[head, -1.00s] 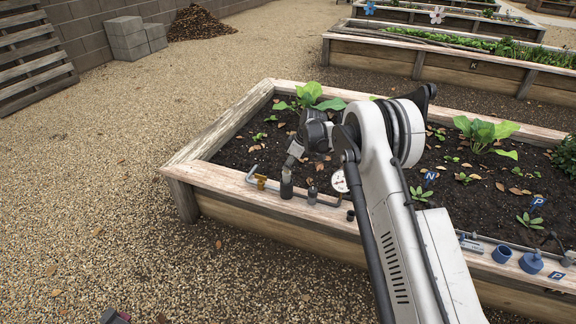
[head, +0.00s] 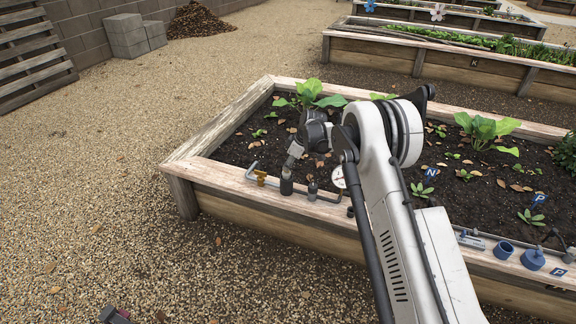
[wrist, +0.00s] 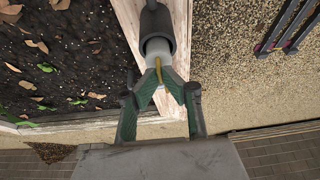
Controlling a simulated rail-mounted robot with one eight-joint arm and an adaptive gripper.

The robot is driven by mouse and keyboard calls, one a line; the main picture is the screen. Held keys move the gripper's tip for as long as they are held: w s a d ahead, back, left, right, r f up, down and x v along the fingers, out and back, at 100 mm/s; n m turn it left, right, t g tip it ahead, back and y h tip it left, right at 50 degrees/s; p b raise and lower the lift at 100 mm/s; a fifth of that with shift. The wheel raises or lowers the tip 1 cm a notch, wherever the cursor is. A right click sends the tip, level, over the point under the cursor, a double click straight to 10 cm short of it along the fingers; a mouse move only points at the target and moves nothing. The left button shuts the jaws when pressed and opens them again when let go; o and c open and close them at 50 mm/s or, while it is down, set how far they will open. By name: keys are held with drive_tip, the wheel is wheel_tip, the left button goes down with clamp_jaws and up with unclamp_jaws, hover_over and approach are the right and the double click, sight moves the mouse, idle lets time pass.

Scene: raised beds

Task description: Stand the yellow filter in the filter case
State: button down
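The yellow filter (wrist: 157,48) shows in the wrist view as a pale grey cylinder with a thin yellow strip at its near end. My gripper (wrist: 159,77) has its green-padded fingertips close together around that strip. The filter's far part is hidden inside a dark round case (wrist: 157,20), which I take for the filter case. In the head view the dark case (head: 286,183) stands upright on the bed's front rim, directly below my gripper (head: 291,165). How deep the filter sits is unclear.
A grey pipe (head: 330,197) with a brass fitting (head: 260,177) and a white gauge (head: 338,177) runs along the wooden rim (head: 215,177). A smaller dark fitting (head: 312,189) stands close by.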

sight(288, 172)
drive_tip(key=shift+f+b, duration=0.9)
drive_tip(key=shift+f, duration=0.7)
drive_tip(key=c, duration=1.4)
unclamp_jaws()
drive_tip(key=shift+o, duration=0.2)
drive_tip(key=shift+r+p, duration=1.25)
drive_tip(key=shift+r, duration=2.25)
